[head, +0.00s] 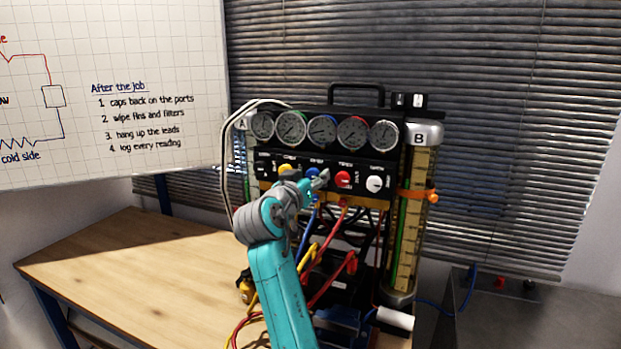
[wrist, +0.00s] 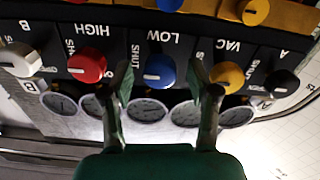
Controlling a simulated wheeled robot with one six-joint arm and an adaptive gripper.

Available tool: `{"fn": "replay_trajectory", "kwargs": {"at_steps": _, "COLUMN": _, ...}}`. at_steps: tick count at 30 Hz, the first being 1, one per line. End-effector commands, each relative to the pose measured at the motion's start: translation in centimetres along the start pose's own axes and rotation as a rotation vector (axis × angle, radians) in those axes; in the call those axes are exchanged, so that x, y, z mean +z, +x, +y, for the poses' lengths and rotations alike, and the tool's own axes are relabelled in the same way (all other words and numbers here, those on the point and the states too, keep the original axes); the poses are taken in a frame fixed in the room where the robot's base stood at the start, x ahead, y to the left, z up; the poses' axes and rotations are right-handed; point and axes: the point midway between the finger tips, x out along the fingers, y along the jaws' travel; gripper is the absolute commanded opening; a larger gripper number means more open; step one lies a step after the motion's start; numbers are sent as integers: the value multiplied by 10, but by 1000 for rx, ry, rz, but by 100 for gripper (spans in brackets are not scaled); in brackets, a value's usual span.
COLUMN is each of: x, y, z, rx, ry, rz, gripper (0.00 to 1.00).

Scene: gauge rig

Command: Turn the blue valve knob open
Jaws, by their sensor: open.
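The blue valve knob (wrist: 160,71) sits on the dark panel of the gauge rig, beside the words LOW and SHUT, which appear upside down in the wrist view. A pale mark on the knob lies toward the SHUT side. My gripper (wrist: 155,78) is open, with one finger on each side of the knob and a visible gap at both sides. How deep the fingertips reach along the knob is hard to tell.
The red knob (wrist: 87,66) and yellow knob (wrist: 227,77) flank the blue one close to my fingers. White (wrist: 20,60) and black (wrist: 282,83) knobs sit farther out. Gauges (head: 323,129) line the rig above; coloured hoses (head: 318,262) hang below. The wooden bench (head: 130,260) is clear at left.

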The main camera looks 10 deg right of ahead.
Motion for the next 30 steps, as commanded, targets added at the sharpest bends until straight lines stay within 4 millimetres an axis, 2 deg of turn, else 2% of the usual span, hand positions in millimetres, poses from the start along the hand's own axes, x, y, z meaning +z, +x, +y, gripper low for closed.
{"fn": "replay_trajectory", "kwargs": {"at_steps": 8, "x": 0, "y": 1, "z": 0, "rx": 0, "ry": 0, "rz": 0, "gripper": 60}}
{"fn": "replay_trajectory", "kwargs": {"at_steps": 15, "x": 0, "y": 1, "z": 0, "rx": 0, "ry": 0, "rz": 0, "gripper": 0}}
{"fn": "replay_trajectory", "kwargs": {"at_steps": 23, "x": 0, "y": 1, "z": 0, "rx": 0, "ry": -16, "rz": -1, "gripper": 0}}
{"fn": "replay_trajectory", "kwargs": {"at_steps": 30, "x": 0, "y": 1, "z": 0, "rx": 0, "ry": -113, "rz": -1, "gripper": 0}}
